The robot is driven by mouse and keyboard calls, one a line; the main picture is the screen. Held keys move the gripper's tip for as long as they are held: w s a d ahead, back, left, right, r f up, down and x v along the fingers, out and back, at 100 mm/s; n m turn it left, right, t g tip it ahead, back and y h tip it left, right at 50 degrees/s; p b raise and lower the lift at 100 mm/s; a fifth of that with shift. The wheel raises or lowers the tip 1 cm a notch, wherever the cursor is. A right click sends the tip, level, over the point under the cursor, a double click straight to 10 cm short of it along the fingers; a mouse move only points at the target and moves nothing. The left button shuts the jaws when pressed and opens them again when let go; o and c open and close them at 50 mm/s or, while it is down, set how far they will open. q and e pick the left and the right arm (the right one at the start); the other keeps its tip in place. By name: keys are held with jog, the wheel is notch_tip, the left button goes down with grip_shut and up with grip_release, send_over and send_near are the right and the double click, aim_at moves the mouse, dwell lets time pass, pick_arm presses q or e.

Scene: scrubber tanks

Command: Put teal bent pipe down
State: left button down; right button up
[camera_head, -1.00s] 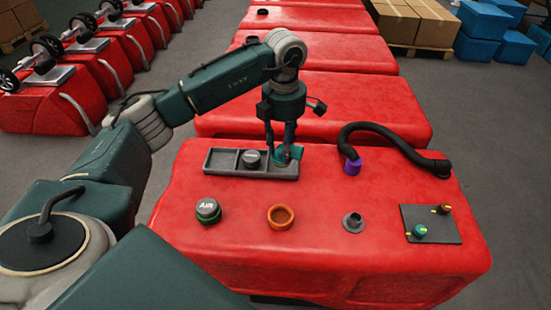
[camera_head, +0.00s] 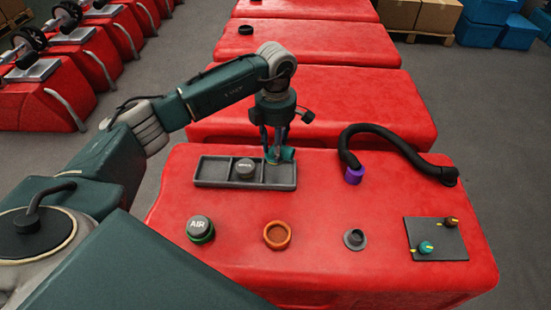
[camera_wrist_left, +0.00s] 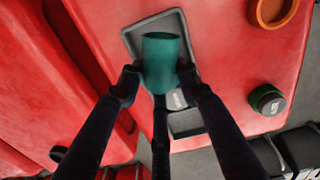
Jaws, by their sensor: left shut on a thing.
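The teal bent pipe (camera_head: 289,154) is in my left gripper (camera_head: 274,158), above the right end of the grey tray (camera_head: 206,186). In the left wrist view the pipe (camera_wrist_left: 160,62) sits between the dark fingers (camera_wrist_left: 158,82), its wide end toward the top. The tray (camera_wrist_left: 178,18) lies behind it on the red tank. The fingers hide part of the pipe, and I cannot tell whether it touches the tray. The tray's middle compartment holds a grey cap (camera_head: 245,168); its left compartment looks empty. My right gripper is not in view.
On the red tank (camera_head: 320,205) stand an AIR cap (camera_head: 200,228), an orange ring (camera_head: 277,235), a grey fitting (camera_head: 355,239) and a panel (camera_head: 448,243) with two knobs. A black hose (camera_head: 398,143) with a purple end (camera_head: 354,175) lies to the right. More tanks stand behind.

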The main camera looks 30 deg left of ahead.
pick_arm(q)
jog(key=shift+f, duration=1.2)
notch_tip(320, 180, down, 3)
jog(key=shift+f+p, duration=0.2)
jog(key=shift+p, duration=0.25)
jog(key=shift+f, duration=0.5)
jog(key=c, duration=1.3)
grip_release()
jog(key=shift+c, duration=0.2)
jog(key=shift+o, duration=0.7)
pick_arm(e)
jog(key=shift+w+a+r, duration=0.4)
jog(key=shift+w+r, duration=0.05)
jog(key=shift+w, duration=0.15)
pick_arm(q)
jog(key=shift+r, duration=0.1)
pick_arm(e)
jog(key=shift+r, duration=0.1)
